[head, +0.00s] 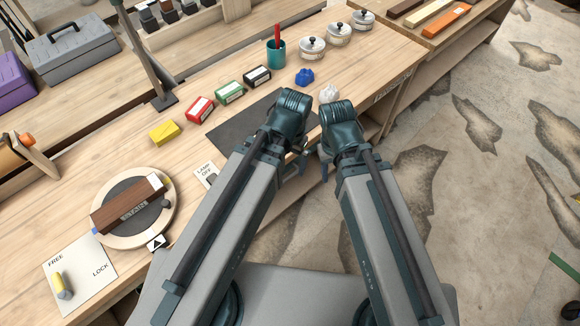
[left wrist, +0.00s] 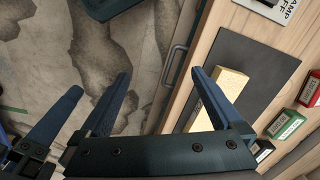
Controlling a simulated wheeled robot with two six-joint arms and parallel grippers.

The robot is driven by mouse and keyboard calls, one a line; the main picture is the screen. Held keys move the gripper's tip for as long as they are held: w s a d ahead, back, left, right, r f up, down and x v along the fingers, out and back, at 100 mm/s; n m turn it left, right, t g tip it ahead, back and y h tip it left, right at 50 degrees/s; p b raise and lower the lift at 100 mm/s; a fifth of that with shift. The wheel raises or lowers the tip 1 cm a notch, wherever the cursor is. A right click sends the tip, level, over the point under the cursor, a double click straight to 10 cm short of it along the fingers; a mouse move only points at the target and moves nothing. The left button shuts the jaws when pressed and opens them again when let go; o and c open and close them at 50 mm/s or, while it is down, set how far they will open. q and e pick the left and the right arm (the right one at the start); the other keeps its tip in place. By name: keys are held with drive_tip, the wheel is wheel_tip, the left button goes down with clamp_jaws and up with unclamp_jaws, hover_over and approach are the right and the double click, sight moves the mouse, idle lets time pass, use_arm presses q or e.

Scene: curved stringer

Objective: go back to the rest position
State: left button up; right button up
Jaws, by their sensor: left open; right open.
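In the head view both my arms reach forward from the bottom, with the grippers close together at the bench's front edge. My left gripper (head: 303,163) is partly hidden by its own wrist. In the left wrist view its two fingers (left wrist: 164,78) are spread, with nothing held between them. My right gripper (head: 325,172) hangs just to the right, mostly behind its wrist, with no held object showing. A blue finger of it also appears at the lower left of the left wrist view (left wrist: 48,125).
A dark mat (head: 228,136) lies on the wooden bench; a pale yellow block (left wrist: 232,82) rests on it, hidden in the head view. Red (head: 199,109), green (head: 230,92) and black (head: 257,76) boxes stand behind. A round turntable (head: 127,238) bears a brown block (head: 128,204). Floor right is clear.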

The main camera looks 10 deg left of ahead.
use_arm(q)
drive_tip(key=shift+s+d, duration=0.3)
drive_tip(key=shift+s, duration=0.2)
drive_tip(key=shift+s+d, duration=0.25)
drive_tip(key=shift+s, duration=0.25)
idle(0.8)
